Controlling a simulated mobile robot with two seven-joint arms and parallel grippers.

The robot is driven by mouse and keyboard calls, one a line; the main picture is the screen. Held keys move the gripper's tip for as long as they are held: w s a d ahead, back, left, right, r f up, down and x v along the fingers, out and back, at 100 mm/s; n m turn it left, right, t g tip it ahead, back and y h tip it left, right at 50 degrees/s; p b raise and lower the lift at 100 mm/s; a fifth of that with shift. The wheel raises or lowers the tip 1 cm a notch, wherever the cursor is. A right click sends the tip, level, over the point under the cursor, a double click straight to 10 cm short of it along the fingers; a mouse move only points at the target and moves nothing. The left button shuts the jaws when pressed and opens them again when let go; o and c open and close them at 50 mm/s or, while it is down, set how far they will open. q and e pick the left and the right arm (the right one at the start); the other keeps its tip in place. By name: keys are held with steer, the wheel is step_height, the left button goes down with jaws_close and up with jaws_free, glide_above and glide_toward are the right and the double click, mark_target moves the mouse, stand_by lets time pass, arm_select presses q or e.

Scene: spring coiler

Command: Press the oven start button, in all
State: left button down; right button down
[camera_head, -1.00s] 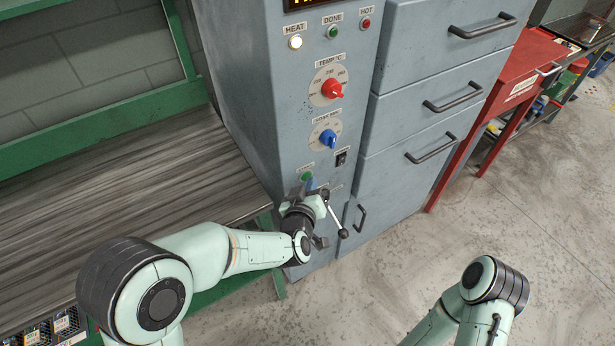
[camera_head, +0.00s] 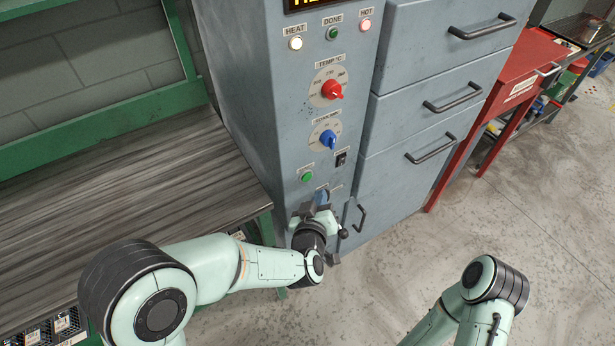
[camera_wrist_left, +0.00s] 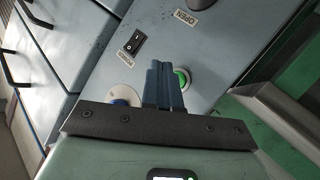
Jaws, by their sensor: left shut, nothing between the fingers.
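The oven is a tall grey cabinet with a control panel (camera_head: 303,120). Its green start button (camera_head: 307,176) sits low on the panel, left of a black rocker switch (camera_head: 340,159). My left gripper (camera_head: 321,197) is shut and empty, just below the green button and apart from it in the head view. In the left wrist view the blue fingertips (camera_wrist_left: 160,72) are together, and the green button (camera_wrist_left: 182,78) shows beside them, partly hidden. The HEAT lamp (camera_head: 295,43) glows white and the HOT lamp (camera_head: 365,25) glows pinkish. My right gripper is out of view.
A red knob (camera_head: 332,89) and a blue knob (camera_head: 328,138) stick out above the button. Drawers with black handles (camera_head: 453,96) stand to the right. A wooden bench (camera_head: 120,185) with a green frame lies left. Open floor (camera_head: 400,270) lies in front.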

arm_select(q)
steer(key=shift+s+d, duration=0.6)
steer(key=shift+s, duration=0.25)
steer(key=s+a+f+m+g+p, duration=0.1)
steer(key=s+a+f+g+p, duration=0.35)
steer(key=f, duration=0.65)
steer(key=s+a+f+g+p, duration=0.1)
steer(key=s+a+f+g, duration=0.45)
steer(key=f, duration=0.65)
steer(key=s+a+f+g+h+p, duration=0.1)
steer(key=s+f+g, duration=0.1)
steer(key=s, duration=0.8)
steer(key=s+a+f+n+g+h+p, duration=0.1)
steer(key=s+f+g+p, duration=0.1)
steer(key=s, duration=0.8)
steer(key=shift+a+f+g, duration=0.35)
steer(key=shift+f+g, duration=0.3)
steer(key=shift+g, duration=0.05)
